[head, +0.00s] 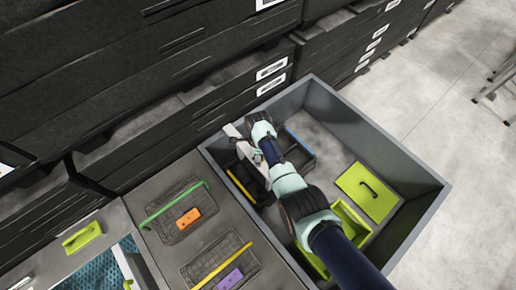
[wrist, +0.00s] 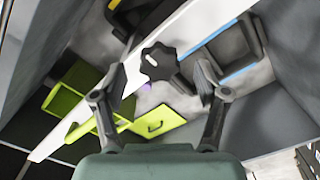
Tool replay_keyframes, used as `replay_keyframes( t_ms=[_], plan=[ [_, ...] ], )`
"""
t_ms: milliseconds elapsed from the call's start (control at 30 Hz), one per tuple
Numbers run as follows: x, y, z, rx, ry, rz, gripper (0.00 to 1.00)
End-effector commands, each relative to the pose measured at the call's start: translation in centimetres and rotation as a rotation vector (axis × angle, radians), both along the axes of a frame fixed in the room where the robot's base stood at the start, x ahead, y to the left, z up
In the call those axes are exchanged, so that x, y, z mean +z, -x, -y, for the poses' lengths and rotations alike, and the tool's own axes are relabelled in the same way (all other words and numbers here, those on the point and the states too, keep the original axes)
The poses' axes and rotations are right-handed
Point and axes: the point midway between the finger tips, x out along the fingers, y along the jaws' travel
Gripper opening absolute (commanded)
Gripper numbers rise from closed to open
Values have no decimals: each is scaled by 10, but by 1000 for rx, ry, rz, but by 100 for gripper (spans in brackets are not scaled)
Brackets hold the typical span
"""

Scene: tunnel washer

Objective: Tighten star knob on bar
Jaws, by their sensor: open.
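A black star knob (wrist: 158,62) with rounded lobes sits on a long white bar (wrist: 105,90), which runs diagonally across the wrist view. In the head view the bar (head: 249,155) shows as a pale strip beside the end of my arm; the knob is not clear there. My gripper (wrist: 161,76) is open and empty, one finger left of the knob and one right in the wrist view. The knob appears between the fingertips, with gaps on both sides. I cannot tell how far beyond the tips it lies.
A grey bin (head: 400,150) surrounds the work area; its walls rise around my arm. Inside are a dark tray with a blue edge (head: 300,140), a lime lidded panel (head: 368,192) and a lime open box (wrist: 75,100). Black drawers (head: 130,80) stand behind. Bare bin floor shows between the items.

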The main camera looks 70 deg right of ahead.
Motion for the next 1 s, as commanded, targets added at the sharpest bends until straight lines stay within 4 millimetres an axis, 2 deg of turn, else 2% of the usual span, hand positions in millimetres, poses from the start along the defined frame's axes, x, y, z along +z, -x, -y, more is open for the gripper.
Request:
replay_keyframes(
  t_ms=[200,400,567,1000],
  plan=[
    [54,-1,1,0,5,4,74],
    [94,0,0,0,2,2,74],
    [105,1,-1,-1,-1,0,74],
    [106,0,0,-1,-1,0,74]
  ],
)
